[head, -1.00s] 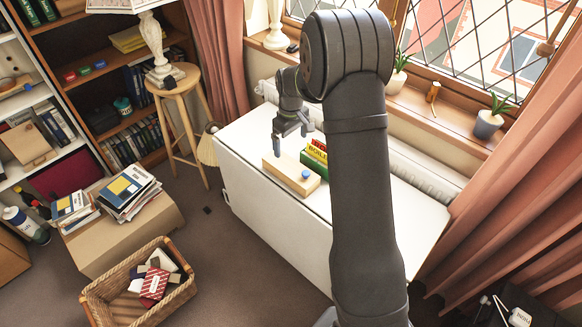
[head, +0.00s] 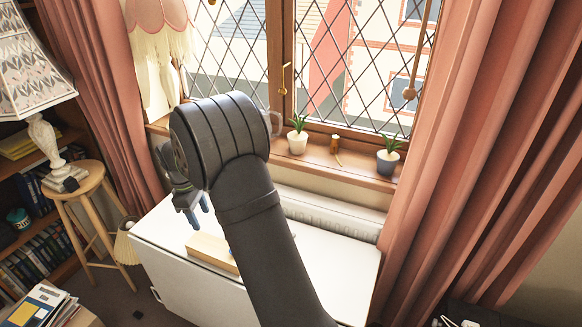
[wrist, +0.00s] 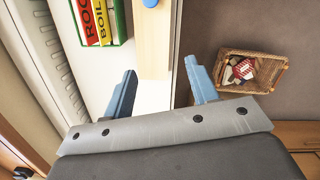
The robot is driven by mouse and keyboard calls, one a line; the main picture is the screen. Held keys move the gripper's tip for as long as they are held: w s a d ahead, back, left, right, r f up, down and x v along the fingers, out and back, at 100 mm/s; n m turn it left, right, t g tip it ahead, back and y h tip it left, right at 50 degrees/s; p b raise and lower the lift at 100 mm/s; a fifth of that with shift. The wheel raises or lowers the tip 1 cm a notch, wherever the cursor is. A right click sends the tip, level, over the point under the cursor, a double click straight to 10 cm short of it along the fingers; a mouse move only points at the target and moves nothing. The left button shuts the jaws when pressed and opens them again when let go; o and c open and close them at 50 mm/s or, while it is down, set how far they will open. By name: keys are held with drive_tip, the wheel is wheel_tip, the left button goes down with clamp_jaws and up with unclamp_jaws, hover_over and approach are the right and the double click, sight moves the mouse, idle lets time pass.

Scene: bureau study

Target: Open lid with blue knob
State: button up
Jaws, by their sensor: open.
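A pale wooden box (head: 208,252) lies on the white table (head: 165,262), partly hidden behind my arm in the head view. The wrist view shows part of the wooden box (wrist: 153,48) with a blue knob (wrist: 150,3) at the top edge of the picture.
A green holder with red and yellow books (wrist: 98,22) stands beside the box. A wicker basket (wrist: 277,84) is on the floor. A stool (head: 80,185) with a lamp stands left of the table. Potted plants (head: 297,142) line the windowsill behind.

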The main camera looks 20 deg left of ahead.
sight(212, 256)
drive_tip(key=shift+s+a+f+n+h, duration=0.25)
drive_tip(key=shift+s+f+n+h, duration=0.15)
drive_tip(key=shift+s+f+n, duration=0.35)
drive_tip(key=c, duration=0.4)
drive_tip(key=shift+s+f+n+t, duration=0.15)
drive_tip(key=shift+f+n+t, duration=0.15)
drive_tip(key=shift+n, duration=0.15)
drive_tip(key=shift+c, duration=1.4)
drive_tip(key=x, duration=0.9)
drive_tip(key=shift+d, duration=0.1)
clamp_jaws()
drive_tip(key=d, duration=0.1)
drive_tip(key=w+d+f, duration=0.1)
drive_tip(key=shift+w+d+f, duration=0.1)
drive_tip(key=shift+w+d, duration=0.1)
drive_tip(key=shift+d, duration=0.15)
drive_tip(key=shift+w+d+f, duration=0.1)
drive_tip(key=shift+w+d, duration=0.15)
drive_tip(key=shift+d, duration=0.2)
